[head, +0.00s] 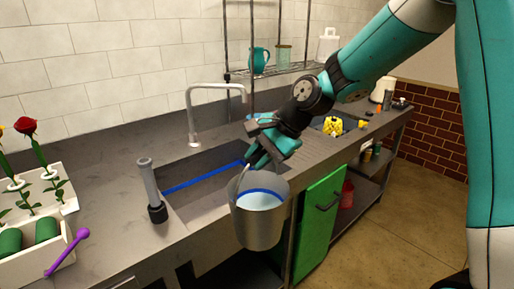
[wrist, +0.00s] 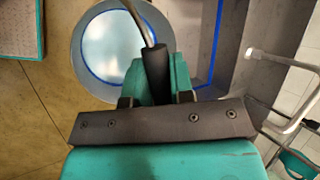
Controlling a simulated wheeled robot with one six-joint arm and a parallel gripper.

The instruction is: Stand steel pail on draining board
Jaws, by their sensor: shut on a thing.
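The steel pail (head: 258,222) hangs upright by its handle from my gripper (head: 268,150), in front of the counter's front edge. It has a blue band inside and pale, water-like contents. In the wrist view the pail (wrist: 82,60) is seen from above, with my gripper (wrist: 160,82) shut on the dark grip of its handle. The sink (head: 200,180), with a blue line along its wall, lies behind the pail. The draining board (head: 310,148) appears to be the grey surface right of the sink, partly hidden by my arm.
A faucet (head: 194,115) rises behind the sink. A grey upright tube (head: 150,185) stands left of it. A white flower holder (head: 30,225) and a purple tool (head: 66,252) are at the left. A yellow item (head: 333,126) sits farther right. A green door (head: 319,225) is below the counter.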

